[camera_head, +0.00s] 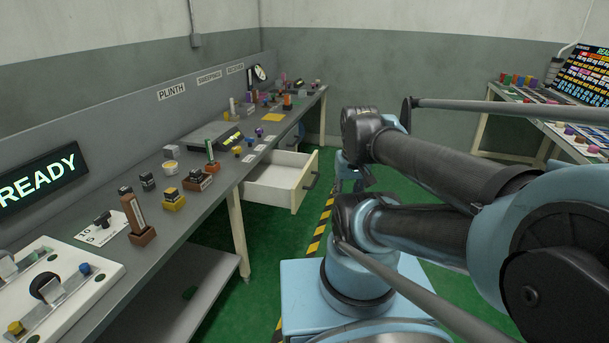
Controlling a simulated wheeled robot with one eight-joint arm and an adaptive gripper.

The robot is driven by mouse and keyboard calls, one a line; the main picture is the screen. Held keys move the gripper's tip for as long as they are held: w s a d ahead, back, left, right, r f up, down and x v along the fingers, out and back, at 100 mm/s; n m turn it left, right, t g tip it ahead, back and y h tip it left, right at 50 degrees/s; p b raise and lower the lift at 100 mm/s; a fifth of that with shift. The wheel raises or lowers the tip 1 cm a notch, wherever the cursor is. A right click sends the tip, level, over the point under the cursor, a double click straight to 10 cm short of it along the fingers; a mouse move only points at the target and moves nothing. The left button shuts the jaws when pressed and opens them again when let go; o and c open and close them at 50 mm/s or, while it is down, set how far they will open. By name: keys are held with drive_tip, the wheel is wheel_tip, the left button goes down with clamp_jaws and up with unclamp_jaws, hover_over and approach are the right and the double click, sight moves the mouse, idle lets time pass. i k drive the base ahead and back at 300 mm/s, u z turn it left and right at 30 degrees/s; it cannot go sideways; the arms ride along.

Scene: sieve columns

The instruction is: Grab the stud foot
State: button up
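I cannot tell for sure which piece is the stud foot. Several small block-like pieces stand on the long grey bench (155,235) at left. They include a brown base with a tall brown post (134,217), a yellow base with dark parts on top (173,201), a brown base with dark parts (197,182) and a tall green-topped post (210,153). My arm fills the right side, over the floor and apart from the bench. A small blue and dark part of it (352,176) shows behind the elbow and may be my gripper; its fingers cannot be made out.
A white drawer (275,188) stands open from the bench into the aisle. A white panel with knobs (62,285) lies at the near left. A lit READY sign (40,187) stands behind. Another table (545,122) is at far right. Green floor lies between.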

sight(170, 192)
drive_tip(key=u, duration=1.45)
